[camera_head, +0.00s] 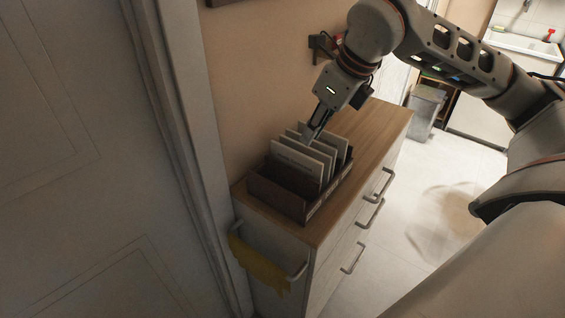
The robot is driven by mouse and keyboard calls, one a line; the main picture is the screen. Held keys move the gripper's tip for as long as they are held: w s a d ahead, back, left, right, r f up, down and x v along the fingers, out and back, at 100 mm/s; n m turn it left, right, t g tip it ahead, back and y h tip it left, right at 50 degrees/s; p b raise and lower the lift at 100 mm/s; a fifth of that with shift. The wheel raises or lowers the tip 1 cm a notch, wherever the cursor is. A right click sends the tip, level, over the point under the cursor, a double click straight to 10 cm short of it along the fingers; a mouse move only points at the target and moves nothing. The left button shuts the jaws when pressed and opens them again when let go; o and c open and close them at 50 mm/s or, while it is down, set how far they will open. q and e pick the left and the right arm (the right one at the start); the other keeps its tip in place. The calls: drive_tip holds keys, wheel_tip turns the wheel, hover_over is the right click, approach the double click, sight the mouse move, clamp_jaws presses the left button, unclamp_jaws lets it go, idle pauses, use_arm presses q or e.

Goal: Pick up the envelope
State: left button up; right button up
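Several pale envelopes (297,162) stand upright, slightly tilted, in a dark brown letter holder (276,194) on top of a wooden-topped cabinet. My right gripper (310,137) points down at the envelopes from above, its fingertips among their top edges. The fingers look close together, but they are small and partly hidden. I cannot tell whether they are around an envelope or only beside one. My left gripper is not in view.
The cabinet (378,126) has a bare wooden top behind the holder and metal handles on its front. A yellow cloth (258,265) hangs from a side rail. A door (85,150) stands at left. A grey bin (425,110) stands beyond the cabinet. The floor at right is open.

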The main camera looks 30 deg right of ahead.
sight(297, 152)
drive_tip(key=x, duration=0.2)
drive_tip(key=shift+f, duration=0.3)
drive_tip(key=x, duration=0.5)
drive_tip(key=shift+w+a+r+p, duration=0.15)
drive_tip(key=shift+w+p, duration=0.15)
drive_tip(key=shift+w, duration=0.05)
drive_tip(key=shift+f, duration=0.25)
drive_tip(key=shift+c, duration=0.5)
clamp_jaws()
drive_tip(key=shift+r, duration=0.1)
